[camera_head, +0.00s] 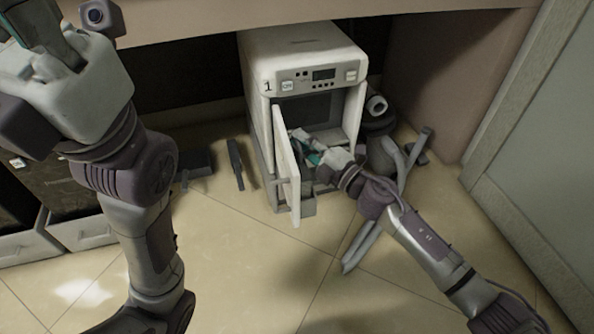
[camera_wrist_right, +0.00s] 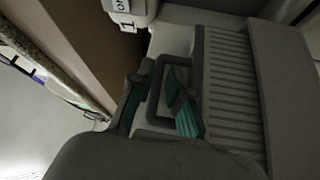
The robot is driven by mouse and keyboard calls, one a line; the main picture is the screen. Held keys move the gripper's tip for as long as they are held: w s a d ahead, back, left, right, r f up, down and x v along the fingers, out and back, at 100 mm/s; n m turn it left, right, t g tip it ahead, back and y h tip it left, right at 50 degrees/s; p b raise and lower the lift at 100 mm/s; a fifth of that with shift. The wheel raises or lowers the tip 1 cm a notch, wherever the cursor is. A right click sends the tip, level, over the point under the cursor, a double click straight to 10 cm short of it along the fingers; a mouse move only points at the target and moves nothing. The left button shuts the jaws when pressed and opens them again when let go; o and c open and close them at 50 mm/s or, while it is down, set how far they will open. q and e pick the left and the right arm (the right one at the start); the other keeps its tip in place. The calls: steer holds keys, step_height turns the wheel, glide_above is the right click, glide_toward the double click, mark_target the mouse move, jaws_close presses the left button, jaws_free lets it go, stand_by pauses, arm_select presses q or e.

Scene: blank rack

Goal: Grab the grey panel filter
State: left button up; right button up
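The white machine (camera_head: 300,52) stands under a counter with its door (camera_head: 287,165) swung open. My right gripper (camera_head: 307,150) reaches into its lower opening. In the right wrist view, a grey ribbed panel, the panel filter (camera_wrist_right: 233,90), has a dark loop handle (camera_wrist_right: 154,92) on its side. My right gripper's teal fingertips (camera_wrist_right: 158,112) lie on either side of the handle's bar, spread apart; firm contact does not show. In the head view the filter is mostly hidden by the door and gripper. My left gripper (camera_head: 40,38) is raised at the top left, partly cut off.
Grey tubes and a dark round part (camera_head: 382,155) lie right of the machine. Dark flat pieces (camera_head: 235,164) lie on the floor to its left. A dark cabinet (camera_head: 65,187) is at left and a grey panel (camera_head: 545,140) at right.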

jaws_close()
stand_by(0.3)
